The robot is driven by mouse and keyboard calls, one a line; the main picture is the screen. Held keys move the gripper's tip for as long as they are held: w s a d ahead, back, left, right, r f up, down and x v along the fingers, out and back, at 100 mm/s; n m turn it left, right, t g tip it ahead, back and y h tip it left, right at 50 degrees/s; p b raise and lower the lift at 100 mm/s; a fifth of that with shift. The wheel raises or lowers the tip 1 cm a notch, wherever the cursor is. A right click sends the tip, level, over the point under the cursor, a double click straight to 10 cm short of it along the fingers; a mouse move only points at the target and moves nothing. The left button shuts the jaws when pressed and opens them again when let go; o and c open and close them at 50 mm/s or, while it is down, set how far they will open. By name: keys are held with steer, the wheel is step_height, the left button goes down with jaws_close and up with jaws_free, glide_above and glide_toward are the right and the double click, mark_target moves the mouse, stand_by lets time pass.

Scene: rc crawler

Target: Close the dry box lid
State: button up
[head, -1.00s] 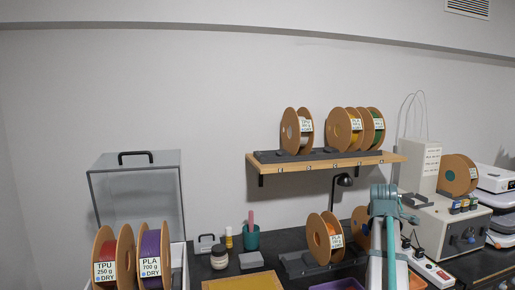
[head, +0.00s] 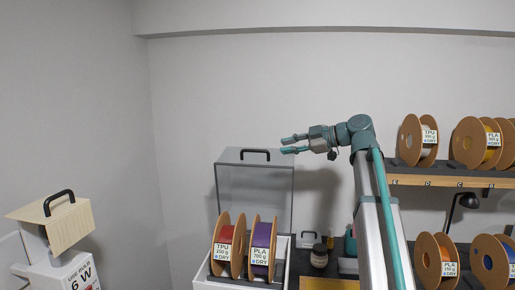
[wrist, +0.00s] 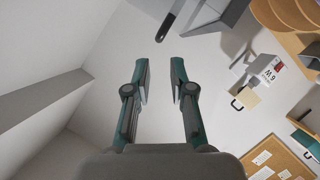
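The dry box (head: 203,280) is an open white box holding a red TPU spool (head: 226,244) and a purple PLA spool (head: 262,247). Its grey see-through lid (head: 255,187) stands upright at the back of the box, with a black handle (head: 255,152) on its top edge. My gripper (head: 287,145) is open and empty, pointing left, just right of the handle in the head view. In the wrist view, the gripper (wrist: 160,65) has its fingers apart with nothing between them. The handle (wrist: 170,22) shows beyond the fingertips there, apart from them; the lid (wrist: 222,14) is partly cut off.
A white unit (head: 62,274) with a tilted beige flap (head: 60,226) and black handle stands at the left. A shelf (head: 450,181) with spools is at the right. Small jars (head: 319,256) sit beside the dry box. The air above the box is clear.

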mark_target(259, 151)
steer(key=p+x, duration=0.3)
steer(key=x, duration=0.7)
steer(key=shift+w+a+f+p, duration=0.1)
steer(key=shift+w+a+p, duration=0.05)
steer(key=shift+a+p, duration=0.15)
steer(key=shift+c, duration=0.2)
jaws_close()
